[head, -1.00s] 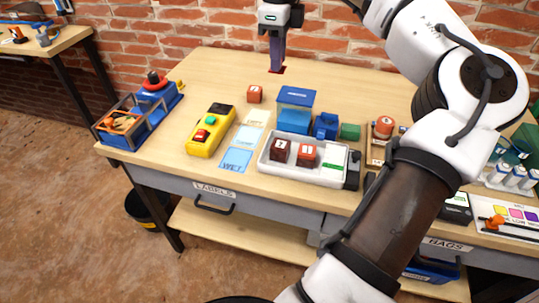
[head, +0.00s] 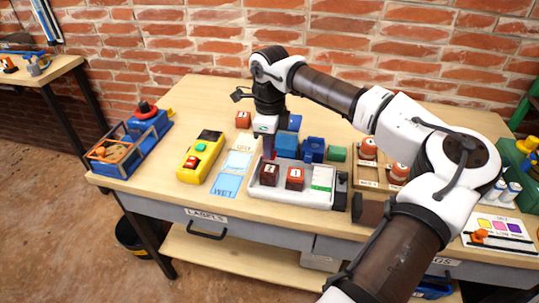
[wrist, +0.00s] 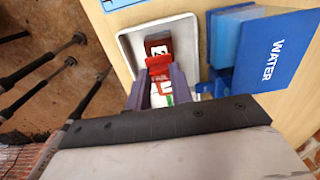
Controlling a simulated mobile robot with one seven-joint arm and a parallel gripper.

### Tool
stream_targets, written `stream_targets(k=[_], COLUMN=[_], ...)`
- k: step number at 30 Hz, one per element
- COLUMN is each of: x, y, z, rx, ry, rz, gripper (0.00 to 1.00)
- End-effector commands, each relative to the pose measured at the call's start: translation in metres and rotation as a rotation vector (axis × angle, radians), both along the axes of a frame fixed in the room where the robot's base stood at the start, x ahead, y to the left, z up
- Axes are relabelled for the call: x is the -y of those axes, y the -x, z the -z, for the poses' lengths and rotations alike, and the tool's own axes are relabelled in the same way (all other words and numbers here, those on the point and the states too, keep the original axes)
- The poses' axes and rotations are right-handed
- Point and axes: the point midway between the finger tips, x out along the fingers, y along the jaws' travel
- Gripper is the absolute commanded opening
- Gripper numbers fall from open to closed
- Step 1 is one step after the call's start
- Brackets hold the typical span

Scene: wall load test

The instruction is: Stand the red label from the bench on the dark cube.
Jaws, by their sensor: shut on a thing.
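My gripper (head: 269,155) points down over the left part of the white tray (head: 310,199). It is shut on the red label (wrist: 161,70), which sits between the purple fingers in the wrist view. The dark cube (head: 270,172), dark red-brown with a white mark, sits in the tray's left part. It also shows in the wrist view (wrist: 158,44), right beside the label. The label is at or just above the cube; I cannot tell whether they touch. In the head view the label is mostly hidden by the fingers.
A brighter red cube (head: 295,178) stands right of the dark cube in the tray. A blue WATER box (wrist: 272,50) is close beside the gripper. A yellow button box (head: 201,157) and light blue cards (head: 228,185) lie to the left.

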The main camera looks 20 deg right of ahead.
Motion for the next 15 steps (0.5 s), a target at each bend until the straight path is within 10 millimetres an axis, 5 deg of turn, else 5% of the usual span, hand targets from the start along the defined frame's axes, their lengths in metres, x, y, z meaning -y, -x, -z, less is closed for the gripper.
stream_targets(k=[10, 15], x=[-0.001, 0.000], y=[0.000, 0.000], z=[0.040, 0.045], rx=[-0.001, -0.001], ry=[-0.002, -0.001], rz=[0.000, 0.000], gripper=[0.01, 0.01])
